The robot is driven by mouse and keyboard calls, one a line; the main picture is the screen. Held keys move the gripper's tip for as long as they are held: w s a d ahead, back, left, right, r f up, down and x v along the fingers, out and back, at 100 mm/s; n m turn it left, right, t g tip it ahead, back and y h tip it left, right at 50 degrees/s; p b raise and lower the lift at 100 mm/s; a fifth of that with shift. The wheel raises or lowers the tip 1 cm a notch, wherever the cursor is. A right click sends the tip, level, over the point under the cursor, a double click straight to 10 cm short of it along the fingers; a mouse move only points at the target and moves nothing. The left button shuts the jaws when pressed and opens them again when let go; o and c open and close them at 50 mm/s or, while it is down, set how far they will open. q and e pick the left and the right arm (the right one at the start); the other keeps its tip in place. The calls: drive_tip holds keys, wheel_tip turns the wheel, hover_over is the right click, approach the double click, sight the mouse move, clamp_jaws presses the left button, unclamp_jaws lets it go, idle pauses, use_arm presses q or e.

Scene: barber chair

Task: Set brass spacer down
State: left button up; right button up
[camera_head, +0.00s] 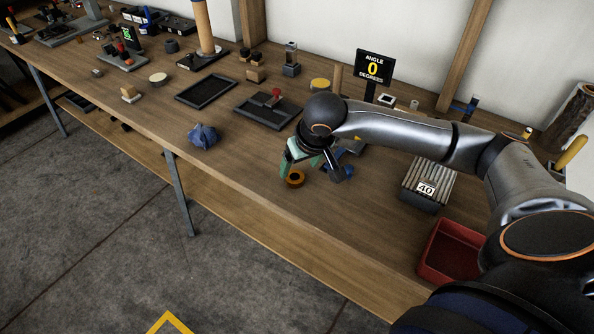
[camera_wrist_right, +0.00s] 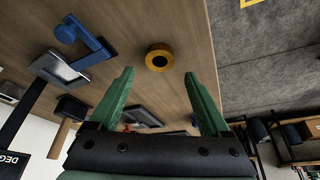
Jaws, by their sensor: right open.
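The brass spacer (camera_head: 295,179), a yellow-brown ring with a dark hole, lies flat on the wooden bench near its front edge. It also shows in the right wrist view (camera_wrist_right: 150,57), just beyond the fingertips and between their lines. My right gripper (camera_head: 305,165) has green fingers spread apart in the right wrist view (camera_wrist_right: 159,73), with nothing between them. In the head view its fingers are close to the spacer; I cannot tell if they touch it. My left gripper is in neither view.
A blue tool (camera_wrist_right: 82,42) is beside the spacer. A blue crumpled cloth (camera_head: 203,136) lies to the left. A red bin (camera_head: 430,262) and a ribbed block marked 40 (camera_head: 427,189) are on the right. Dark trays (camera_head: 206,91) stand farther back. Bench between cloth and spacer is clear.

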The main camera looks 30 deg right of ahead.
drive_tip(key=v, duration=0.6)
drive_tip(key=s+a+f+m+g+y, duration=0.1)
drive_tip(key=s+a+m+g+y, duration=0.25)
drive_tip(key=a, duration=0.65)
drive_tip(key=s+a+f+m+g+y, duration=0.1)
drive_tip(key=s+a+f+m+y, duration=0.2)
drive_tip(key=a+y, duration=0.55)
drive_tip(key=a+r+m+t+y, duration=0.5)
drive_tip(key=a+r+m+y, duration=0.25)
drive_tip(key=m, duration=0.95)
drive_tip(key=w+d+f+m+t+h, duration=0.2)
drive_tip(key=d+f+m+t+h, duration=0.3)
drive_tip(key=m, duration=0.8)
drive_tip(key=w+d+f+m+t+h, duration=0.35)
drive_tip(key=m+t+h, duration=0.2)
drive_tip(key=m, duration=0.85)
drive_tip(key=s+d+f+m+g+h, duration=0.2)
drive_tip(key=s+f+m+g+h, duration=0.1)
drive_tip(key=s+f+m, duration=0.4)
drive_tip(key=s+d+f+m+g+h, duration=0.2)
drive_tip(key=s+f+m, duration=0.5)
drive_tip(key=f+m, duration=0.4)
wheel_tip(320, 180, down, 4)
drive_tip(key=shift+s+d+g+h, duration=0.2)
drive_tip(key=shift+d+g+h, duration=0.25)
drive_tip(key=shift+g, duration=0.35)
